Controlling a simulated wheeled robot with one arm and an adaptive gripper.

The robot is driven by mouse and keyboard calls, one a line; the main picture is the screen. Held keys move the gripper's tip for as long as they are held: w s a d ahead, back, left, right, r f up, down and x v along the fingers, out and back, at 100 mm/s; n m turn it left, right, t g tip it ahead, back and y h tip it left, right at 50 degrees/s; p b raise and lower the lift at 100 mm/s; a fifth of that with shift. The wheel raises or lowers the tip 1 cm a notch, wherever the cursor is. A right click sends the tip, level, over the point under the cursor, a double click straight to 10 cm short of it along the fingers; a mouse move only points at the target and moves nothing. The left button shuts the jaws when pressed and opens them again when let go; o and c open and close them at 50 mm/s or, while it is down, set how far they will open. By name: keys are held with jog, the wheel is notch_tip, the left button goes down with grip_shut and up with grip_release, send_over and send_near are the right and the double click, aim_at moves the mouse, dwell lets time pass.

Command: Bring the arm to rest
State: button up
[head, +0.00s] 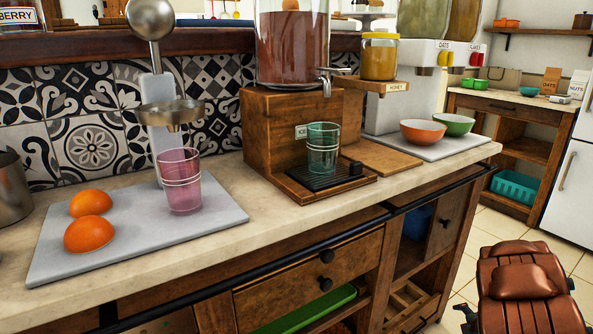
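My gripper and arm are not in view in the head view. The task names no other object. On the counter, a pink glass (180,182) stands upright on a pale board under a metal citrus press (168,112). A green glass (322,148) stands upright on the dark grate of a wooden drink dispenser (272,132), below its tap. Nothing of mine touches either glass in this view.
Two orange fruits (89,234) lie on the pale board (130,250). Orange (422,132) and green (455,125) bowls sit towards the counter's right end. A metal pot (12,190) is at the left edge. A brown leather seat (522,282) stands on the tiled floor, lower right.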

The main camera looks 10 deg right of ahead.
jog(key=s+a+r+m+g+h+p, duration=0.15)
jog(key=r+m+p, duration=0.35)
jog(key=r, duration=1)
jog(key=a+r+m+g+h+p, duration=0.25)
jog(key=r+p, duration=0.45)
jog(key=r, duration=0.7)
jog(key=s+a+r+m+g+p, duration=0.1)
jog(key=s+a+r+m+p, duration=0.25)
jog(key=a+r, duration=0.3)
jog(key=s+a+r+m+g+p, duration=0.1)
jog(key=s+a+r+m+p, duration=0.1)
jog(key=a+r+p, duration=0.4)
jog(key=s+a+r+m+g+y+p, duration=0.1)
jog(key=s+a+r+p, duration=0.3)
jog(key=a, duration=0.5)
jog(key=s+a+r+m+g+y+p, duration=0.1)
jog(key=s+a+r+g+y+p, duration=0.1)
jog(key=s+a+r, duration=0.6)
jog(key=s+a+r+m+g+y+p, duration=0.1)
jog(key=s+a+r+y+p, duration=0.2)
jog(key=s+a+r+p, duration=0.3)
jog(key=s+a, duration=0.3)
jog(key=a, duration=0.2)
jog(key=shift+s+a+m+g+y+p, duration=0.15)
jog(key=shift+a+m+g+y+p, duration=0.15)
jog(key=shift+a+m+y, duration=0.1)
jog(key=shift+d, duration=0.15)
